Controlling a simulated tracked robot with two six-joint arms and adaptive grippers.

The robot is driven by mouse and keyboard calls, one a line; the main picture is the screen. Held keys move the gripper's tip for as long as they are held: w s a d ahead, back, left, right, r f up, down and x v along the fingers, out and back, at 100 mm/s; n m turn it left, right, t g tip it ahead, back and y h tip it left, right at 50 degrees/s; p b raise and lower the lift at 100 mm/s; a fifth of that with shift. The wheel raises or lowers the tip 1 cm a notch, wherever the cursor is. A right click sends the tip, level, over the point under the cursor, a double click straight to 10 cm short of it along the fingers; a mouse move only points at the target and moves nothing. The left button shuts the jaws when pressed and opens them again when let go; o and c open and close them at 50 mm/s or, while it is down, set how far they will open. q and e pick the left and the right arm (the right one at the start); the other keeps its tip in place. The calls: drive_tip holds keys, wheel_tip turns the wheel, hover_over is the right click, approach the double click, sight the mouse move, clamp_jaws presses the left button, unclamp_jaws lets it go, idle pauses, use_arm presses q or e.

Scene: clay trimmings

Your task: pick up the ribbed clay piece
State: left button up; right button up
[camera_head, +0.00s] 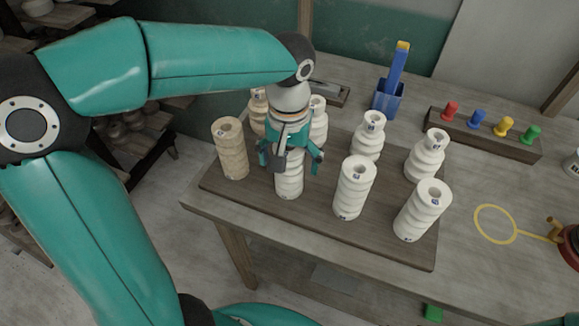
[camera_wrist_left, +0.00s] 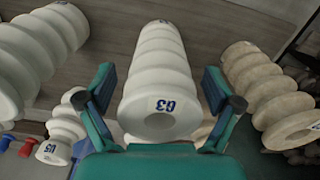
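A white ribbed clay piece (camera_head: 289,184) stands upright in the front row of a dark board. My left gripper (camera_head: 291,162) is over its top, fingers pointing down on either side. In the left wrist view the same white piece (camera_wrist_left: 160,75), with a dark label on its end, lies between the fingers of my left gripper (camera_wrist_left: 158,88). Gaps show between both fingers and the piece, so the gripper is open. The gripper hides the piece's top in the head view. A tan ribbed piece (camera_head: 231,150) stands just left of it. My right gripper is not in view.
Several other white ribbed pieces stand on the board (camera_head: 330,233), including a front one (camera_head: 354,187) and a right one (camera_head: 422,210). Behind are a blue holder (camera_head: 387,98) and a rack of coloured pegs (camera_head: 482,134).

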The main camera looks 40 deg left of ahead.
use_arm(q)
drive_tip(key=c, duration=1.6)
clamp_jaws()
drive_tip(key=shift+r, duration=0.1)
